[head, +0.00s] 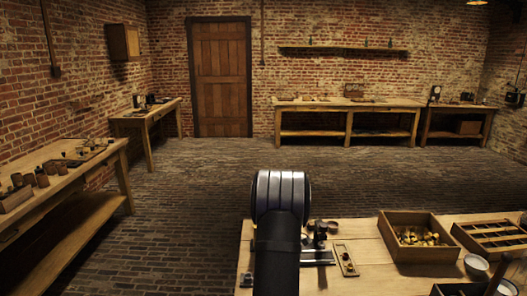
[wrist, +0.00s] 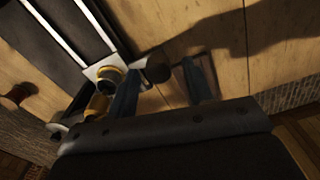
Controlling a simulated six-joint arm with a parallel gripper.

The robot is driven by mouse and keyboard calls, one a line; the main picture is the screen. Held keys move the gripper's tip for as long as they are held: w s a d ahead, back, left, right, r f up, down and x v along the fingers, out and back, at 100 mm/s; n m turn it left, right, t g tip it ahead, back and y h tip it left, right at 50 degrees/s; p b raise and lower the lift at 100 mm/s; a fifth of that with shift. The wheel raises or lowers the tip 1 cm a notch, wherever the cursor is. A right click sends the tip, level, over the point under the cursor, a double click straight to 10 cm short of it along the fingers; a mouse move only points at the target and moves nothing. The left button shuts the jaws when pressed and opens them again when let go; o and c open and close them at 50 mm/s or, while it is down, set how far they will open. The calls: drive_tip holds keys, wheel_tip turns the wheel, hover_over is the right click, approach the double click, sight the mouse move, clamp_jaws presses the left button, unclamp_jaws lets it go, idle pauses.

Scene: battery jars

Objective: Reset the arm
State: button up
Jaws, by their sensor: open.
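My arm (head: 279,230) rises in the lower middle of the head view, over the left end of the near bench (head: 378,247). It hides part of that bench, and I cannot make out my gripper there. In the wrist view my gripper (wrist: 163,85) is open, its two dark fingers apart over the wooden bench top. A small dark round-topped piece (wrist: 157,68) shows between the fingertips; I cannot tell whether it touches them. Brass-coloured cylinders with dark tops (wrist: 108,78) lie close beside the left finger.
A dark rack with pale strips (wrist: 72,30) lies left of my gripper. On the near bench, a wooden box of small yellow pieces (head: 421,238) and a slotted tray (head: 494,238) stand at right, with bowls (head: 476,265) in front. Brick floor is open behind.

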idle(0.3)
wheel_tip(320, 180, up, 18)
wheel_tip(320, 180, down, 18)
drive_tip(key=shift+r, duration=0.2)
drive_tip(key=d, duration=0.8)
drive_tip(key=shift+f, duration=0.2)
drive_tip(key=shift+w+d+r, duration=0.1)
drive_tip(key=shift+d+r, duration=0.2)
drive_tip(key=shift+r, duration=0.3)
drive_tip(key=s+a+r+t, duration=0.1)
drive_tip(key=a+r, duration=0.1)
drive_tip(key=r, duration=0.9)
drive_tip(key=s+a+r+n+t+h, duration=0.1)
drive_tip(key=s+a+r, duration=0.1)
drive_tip(key=r, duration=0.9)
drive_tip(key=shift+a+h, duration=0.15)
drive_tip(key=shift+h, duration=0.15)
